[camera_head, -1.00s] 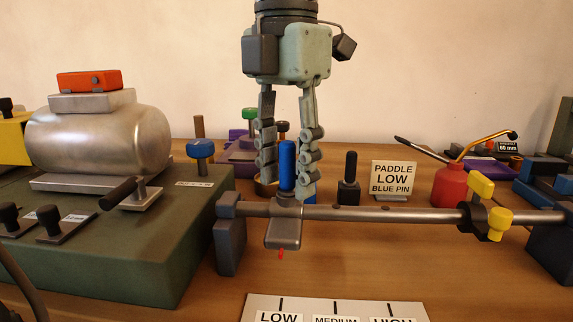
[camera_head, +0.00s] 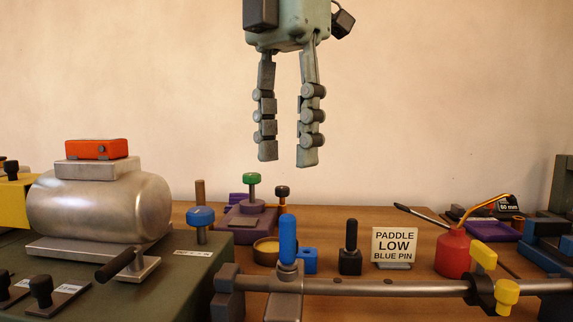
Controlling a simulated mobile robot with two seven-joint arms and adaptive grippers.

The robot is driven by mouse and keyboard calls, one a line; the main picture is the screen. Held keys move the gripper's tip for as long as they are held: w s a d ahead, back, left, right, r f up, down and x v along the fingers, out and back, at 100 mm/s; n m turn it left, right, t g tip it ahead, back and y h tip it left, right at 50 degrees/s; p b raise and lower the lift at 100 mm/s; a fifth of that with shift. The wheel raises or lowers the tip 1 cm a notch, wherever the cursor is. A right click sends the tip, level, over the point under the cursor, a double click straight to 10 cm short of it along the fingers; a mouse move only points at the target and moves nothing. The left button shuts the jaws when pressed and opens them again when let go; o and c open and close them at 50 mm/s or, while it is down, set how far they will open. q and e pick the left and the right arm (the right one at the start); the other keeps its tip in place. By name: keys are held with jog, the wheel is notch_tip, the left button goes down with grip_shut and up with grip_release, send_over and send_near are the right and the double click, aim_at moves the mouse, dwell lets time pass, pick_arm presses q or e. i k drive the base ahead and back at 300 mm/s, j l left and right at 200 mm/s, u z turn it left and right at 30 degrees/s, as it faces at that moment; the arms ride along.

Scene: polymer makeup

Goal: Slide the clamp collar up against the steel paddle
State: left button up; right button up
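My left gripper (camera_head: 287,160) is open and empty, pointing down in front of the wall, above the blue pin (camera_head: 288,240). The blue pin stands upright at the grey block (camera_head: 285,300) on the steel rod (camera_head: 400,288); this block seems to be the paddle, and its lower end is cut off by the picture edge. The black collar with yellow knobs (camera_head: 480,292), likely the clamp collar, sits on the rod at the right, apart from the block. My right gripper is not in view.
A black pin (camera_head: 351,248), a small blue block (camera_head: 308,261) and a red oil can (camera_head: 453,254) stand behind the rod. A metal tank (camera_head: 100,205) is at left. The space around the gripper is clear.

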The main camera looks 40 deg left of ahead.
aim_at(499, 302)
jog(key=k, duration=2)
